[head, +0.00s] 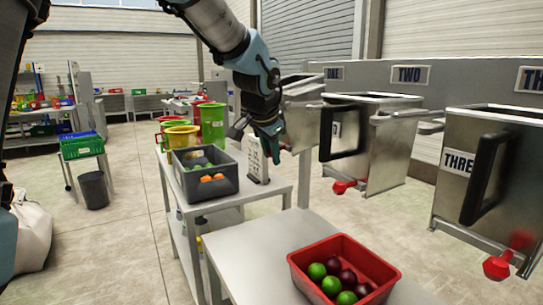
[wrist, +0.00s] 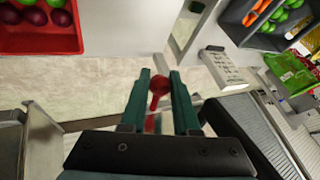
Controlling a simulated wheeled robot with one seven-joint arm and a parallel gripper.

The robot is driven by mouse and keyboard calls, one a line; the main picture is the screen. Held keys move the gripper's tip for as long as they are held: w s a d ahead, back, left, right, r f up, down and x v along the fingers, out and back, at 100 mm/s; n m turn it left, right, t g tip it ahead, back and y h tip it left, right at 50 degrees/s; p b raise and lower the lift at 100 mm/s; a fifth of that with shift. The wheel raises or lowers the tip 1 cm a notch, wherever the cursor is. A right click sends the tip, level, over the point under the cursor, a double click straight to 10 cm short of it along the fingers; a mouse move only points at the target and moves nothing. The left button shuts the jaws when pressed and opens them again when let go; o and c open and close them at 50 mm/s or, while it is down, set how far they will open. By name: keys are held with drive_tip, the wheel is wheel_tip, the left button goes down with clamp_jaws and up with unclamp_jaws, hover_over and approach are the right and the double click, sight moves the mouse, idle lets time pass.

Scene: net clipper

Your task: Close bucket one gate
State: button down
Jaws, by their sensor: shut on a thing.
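Bucket one (head: 303,122) is a metal bucket at the left of the row, under the ONE sign (head: 334,73). My gripper (head: 272,150) is at its lower left side and hides part of it. In the wrist view my gripper (wrist: 160,88) has its two green fingers on either side of a red gate handle (wrist: 158,84), shut on it. The handle's round knob shows between the fingertips. In the head view this handle is hidden. I cannot tell from these views how far the gate is open.
Bucket two (head: 385,140) and bucket three (head: 486,180) hang to the right, each with a red handle low down. A red crate (head: 378,268) of fruit stands on the front table. A grey crate (head: 205,184) and white device (head: 257,162) stand on the table behind.

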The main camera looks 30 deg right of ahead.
drive_tip(key=shift+r, duration=0.15)
drive_tip(key=c, duration=0.6)
unclamp_jaws()
drive_tip(key=shift+c, duration=0.2)
drive_tip(key=b+v, duration=0.2)
drive_tip(key=v, duration=0.8)
drive_tip(key=shift+s+a+r, duration=0.15)
drive_tip(key=shift+s+r, duration=0.05)
drive_tip(key=shift+r, duration=0.1)
